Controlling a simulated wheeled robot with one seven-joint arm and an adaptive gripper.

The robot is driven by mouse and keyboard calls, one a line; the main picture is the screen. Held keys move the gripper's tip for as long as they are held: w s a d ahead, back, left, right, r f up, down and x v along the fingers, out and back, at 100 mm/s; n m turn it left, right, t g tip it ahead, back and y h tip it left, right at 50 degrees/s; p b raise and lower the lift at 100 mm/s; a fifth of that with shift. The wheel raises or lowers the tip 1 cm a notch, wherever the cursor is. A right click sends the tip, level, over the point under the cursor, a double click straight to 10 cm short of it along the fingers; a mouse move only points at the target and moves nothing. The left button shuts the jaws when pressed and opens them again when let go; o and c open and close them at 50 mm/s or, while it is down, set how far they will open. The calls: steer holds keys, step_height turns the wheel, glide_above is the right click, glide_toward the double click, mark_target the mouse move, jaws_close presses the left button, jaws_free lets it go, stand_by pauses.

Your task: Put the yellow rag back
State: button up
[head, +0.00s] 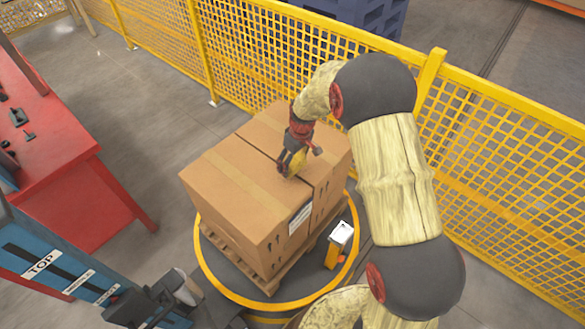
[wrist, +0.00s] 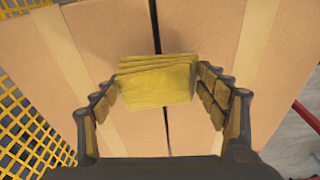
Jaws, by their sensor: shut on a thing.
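The yellow rag (wrist: 158,80) is a folded stack of cloth between the two fingers of my gripper (wrist: 160,88) in the wrist view. The fingers are shut on its left and right sides. In the head view my gripper (head: 289,168) is over the top of the cardboard boxes (head: 225,180), with a bit of the yellow rag (head: 298,162) showing at it. The rag is over the dark gap between two boxes. I cannot tell whether it touches the box tops.
The boxes stand on a wooden pallet (head: 227,254) inside a yellow ring. A small white-topped post (head: 340,236) stands at the front right. A yellow mesh fence (head: 262,60) runs behind. A red bench (head: 60,165) is at left, with open floor between.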

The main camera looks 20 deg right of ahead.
steer(key=shift+w+a+f+b, duration=0.1)
steer(key=shift+w+f+b, duration=0.1)
steer(key=shift+f, duration=0.65)
steer(key=shift+w+a+f+b, duration=0.1)
steer(key=shift+w+f+b, duration=0.05)
steer(key=shift+f, duration=0.7)
steer(key=shift+f, duration=0.45)
steer(key=o, duration=1.3)
steer(key=shift+r, duration=0.1)
steer(key=r, duration=0.4)
steer(key=s+r+p, duration=0.1)
steer(key=r, duration=0.3)
steer(key=s+r+p, duration=0.1)
steer(key=r, duration=0.4)
steer(key=shift+s+d+r, duration=0.1)
steer(key=shift+s+d, duration=0.05)
step_height(320, 180, up, 13)
steer(key=m+t, duration=0.2)
glide_above(292, 167)
steer(key=s, duration=0.7)
steer(key=s+r+m, duration=0.2)
steer(key=s+r, duration=0.6)
steer(key=s, duration=0.7)
steer(key=s+r+m+t, duration=0.1)
steer(key=s, duration=0.4)
steer(key=s+d+r+m+t, duration=0.1)
steer(key=s, duration=0.3)
steer(key=shift+s+r+h, duration=0.1)
steer(key=shift+s+h, duration=0.2)
steer(key=shift+h, duration=0.1)
